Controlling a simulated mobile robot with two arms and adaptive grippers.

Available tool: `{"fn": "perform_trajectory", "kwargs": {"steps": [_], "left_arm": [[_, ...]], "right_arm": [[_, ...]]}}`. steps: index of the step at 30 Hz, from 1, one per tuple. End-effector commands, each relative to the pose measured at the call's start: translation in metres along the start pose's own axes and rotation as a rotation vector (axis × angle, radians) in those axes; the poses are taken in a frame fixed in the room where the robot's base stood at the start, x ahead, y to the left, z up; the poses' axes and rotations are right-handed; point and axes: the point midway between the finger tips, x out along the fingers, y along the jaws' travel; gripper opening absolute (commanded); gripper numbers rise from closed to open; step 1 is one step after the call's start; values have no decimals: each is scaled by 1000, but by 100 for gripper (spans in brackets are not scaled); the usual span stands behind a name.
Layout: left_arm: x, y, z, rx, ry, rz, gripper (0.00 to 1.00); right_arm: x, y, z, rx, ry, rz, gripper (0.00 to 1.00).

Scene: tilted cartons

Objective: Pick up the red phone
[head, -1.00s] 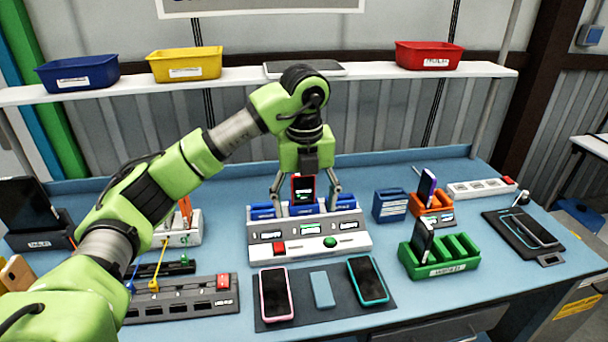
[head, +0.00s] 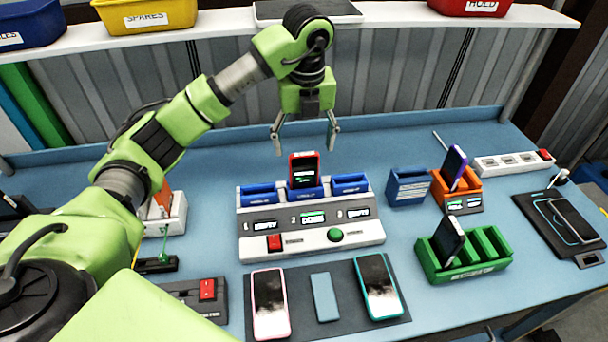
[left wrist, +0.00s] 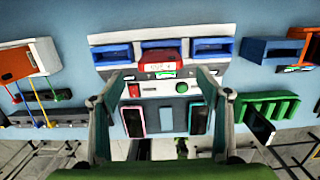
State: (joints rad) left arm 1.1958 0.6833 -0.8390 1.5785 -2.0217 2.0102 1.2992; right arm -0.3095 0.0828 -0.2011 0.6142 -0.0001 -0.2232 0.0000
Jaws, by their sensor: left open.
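The red phone (head: 304,169) stands upright in the middle blue slot of a white and grey charging station (head: 310,234), its lit screen facing me. The display under that slot reads "DONE"; the outer two read "EMPTY". My left gripper (head: 305,146) is open above and apparently a little behind the phone, with its fingers spread to either side. In the left wrist view the phone (left wrist: 159,61) shows from above, between and beyond the open fingers (left wrist: 165,92). My right gripper is not in view.
A dark mat (head: 341,309) in front holds a pink-edged phone, a blue block and a teal-edged phone. An orange holder (head: 457,193), a green rack (head: 463,265) with a phone and a blue box (head: 409,187) stand at right. A shelf with bins runs above.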

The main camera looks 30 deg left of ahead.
Motion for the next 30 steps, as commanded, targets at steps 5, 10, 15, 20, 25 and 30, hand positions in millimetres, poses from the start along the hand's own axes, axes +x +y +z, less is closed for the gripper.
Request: {"fn": "perform_trajectory", "kwargs": {"steps": [5,10,15,20,25,30], "left_arm": [[28,1,-1,-2,5,3,70],[42,1,0,0,1,1,70],[52,1,0,0,4,3,70],[72,1,1,0,4,4,70],[93,0,1,0,2,2,70],[97,0,2,1,0,-1,70]], "right_arm": [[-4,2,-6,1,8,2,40],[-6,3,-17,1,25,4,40],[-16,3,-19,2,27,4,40],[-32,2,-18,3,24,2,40],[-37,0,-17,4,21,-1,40],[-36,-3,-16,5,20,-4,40]]}}
